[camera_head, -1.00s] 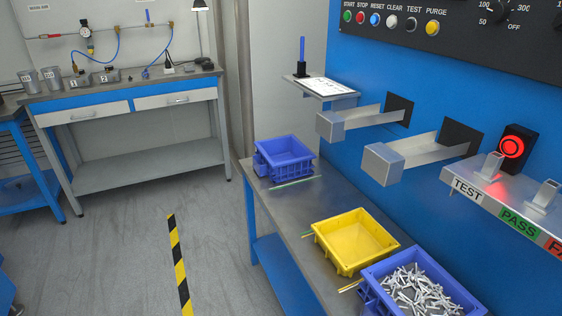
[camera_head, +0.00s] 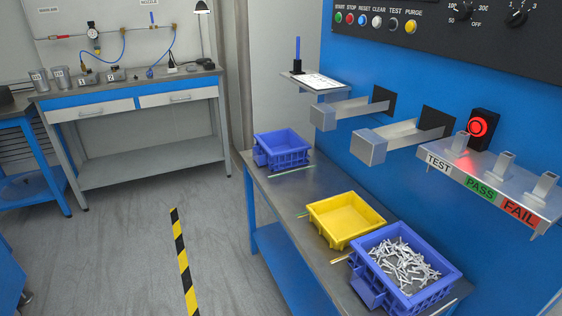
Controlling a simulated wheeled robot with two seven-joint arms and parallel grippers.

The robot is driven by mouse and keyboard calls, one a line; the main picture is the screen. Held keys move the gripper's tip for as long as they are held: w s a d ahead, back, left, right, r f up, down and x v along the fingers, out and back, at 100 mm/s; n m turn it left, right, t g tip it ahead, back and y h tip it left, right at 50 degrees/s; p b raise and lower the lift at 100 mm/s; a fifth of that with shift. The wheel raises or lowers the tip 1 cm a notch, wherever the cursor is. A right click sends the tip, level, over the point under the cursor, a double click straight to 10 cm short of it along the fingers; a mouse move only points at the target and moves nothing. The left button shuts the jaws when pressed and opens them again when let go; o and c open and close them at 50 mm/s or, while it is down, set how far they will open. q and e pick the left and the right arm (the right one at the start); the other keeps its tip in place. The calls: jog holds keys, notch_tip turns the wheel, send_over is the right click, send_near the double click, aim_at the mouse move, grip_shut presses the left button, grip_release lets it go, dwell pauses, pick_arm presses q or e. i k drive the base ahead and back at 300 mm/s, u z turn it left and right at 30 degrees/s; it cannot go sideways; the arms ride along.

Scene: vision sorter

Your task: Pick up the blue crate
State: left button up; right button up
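Two blue crates stand on the grey-topped bench along the blue machine. An empty-looking blue crate (camera_head: 284,158) is at the bench's far end. Another blue crate (camera_head: 362,290) is at the near end and holds many loose metal parts (camera_head: 403,266). I cannot tell which of the two the task means. A yellow crate (camera_head: 345,219), empty, stands between them. Neither of my grippers is in view.
The bench (camera_head: 291,199) has narrow bare strips between the crates. Metal chutes (camera_head: 370,148) and a TEST/PASS/FAIL shelf (camera_head: 484,184) jut out above it. A workbench (camera_head: 130,97) stands at the back left. Floor with a striped line (camera_head: 180,255) is clear.

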aim_at(280, 149)
jog(key=u, duration=1)
jog(key=i, duration=2.15)
jog(key=z, duration=0.55)
